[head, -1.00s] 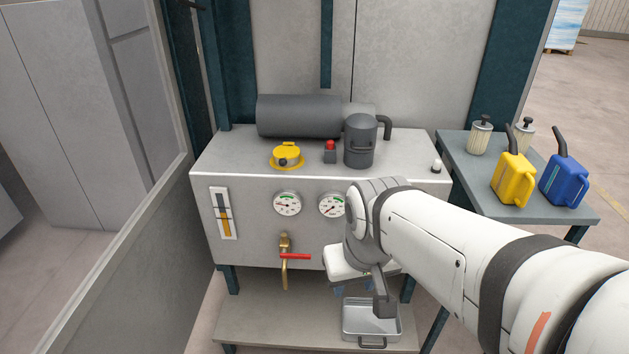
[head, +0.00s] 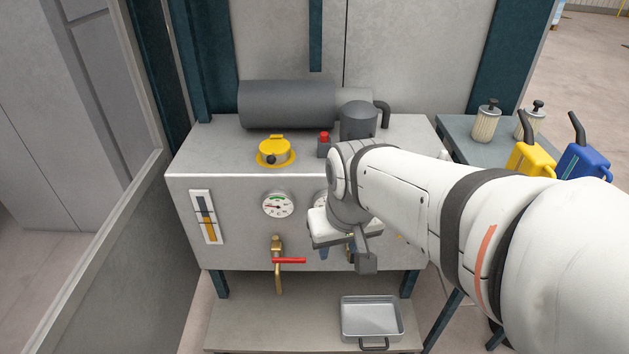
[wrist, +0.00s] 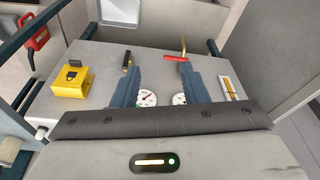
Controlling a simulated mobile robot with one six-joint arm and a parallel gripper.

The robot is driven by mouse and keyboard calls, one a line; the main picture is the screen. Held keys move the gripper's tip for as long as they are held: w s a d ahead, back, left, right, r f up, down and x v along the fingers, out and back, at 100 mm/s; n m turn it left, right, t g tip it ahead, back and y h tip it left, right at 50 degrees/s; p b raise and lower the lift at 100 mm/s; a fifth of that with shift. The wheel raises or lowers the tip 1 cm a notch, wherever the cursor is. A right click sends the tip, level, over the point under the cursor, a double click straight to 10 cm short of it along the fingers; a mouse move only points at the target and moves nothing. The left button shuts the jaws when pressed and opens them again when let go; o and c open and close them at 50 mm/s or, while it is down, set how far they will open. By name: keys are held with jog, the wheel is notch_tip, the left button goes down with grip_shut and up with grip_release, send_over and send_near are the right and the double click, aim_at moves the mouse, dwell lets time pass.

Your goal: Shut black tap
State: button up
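A small black handle with a bit of brass, which looks like the black tap (wrist: 126,63), shows in the wrist view on the tank's front. It lies just beyond the tip of my left-hand finger; I cannot tell whether they touch. In the head view my arm hides it. A brass tap with a red lever (head: 289,261) is on the same front, its lever sideways; it also shows in the wrist view (wrist: 176,58). My gripper (wrist: 160,80) is open and empty, its blue fingers apart, pointing at the front between the taps. In the head view my gripper (head: 337,251) is partly hidden.
The grey tank (head: 235,180) carries gauges (head: 278,204), a level glass (head: 207,217) and a yellow cap (head: 274,151). A yellow box (wrist: 70,82) is left of the black tap in the wrist view. A metal tray (head: 372,318) sits on the shelf below. A side table holds cans.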

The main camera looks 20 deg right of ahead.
jog(key=w+d+f+m+b, duration=0.1)
jog(key=w+d+f+b, duration=0.4)
jog(key=w+f+b, duration=0.3)
jog(key=w+d+f+m+t+b, duration=0.1)
jog(key=w+d+f+b, duration=0.4)
jog(key=f, duration=1)
jog(key=w+d+f+m+h+b, duration=0.1)
jog(key=w+d+f+b, duration=0.4)
jog(key=w+f+b, duration=0.6)
jog(key=shift+d+f+t+b, duration=0.1)
jog(key=shift+f+t+b, duration=0.2)
jog(key=shift+b, duration=0.85)
jog(key=shift+c, duration=0.6)
grip_shut()
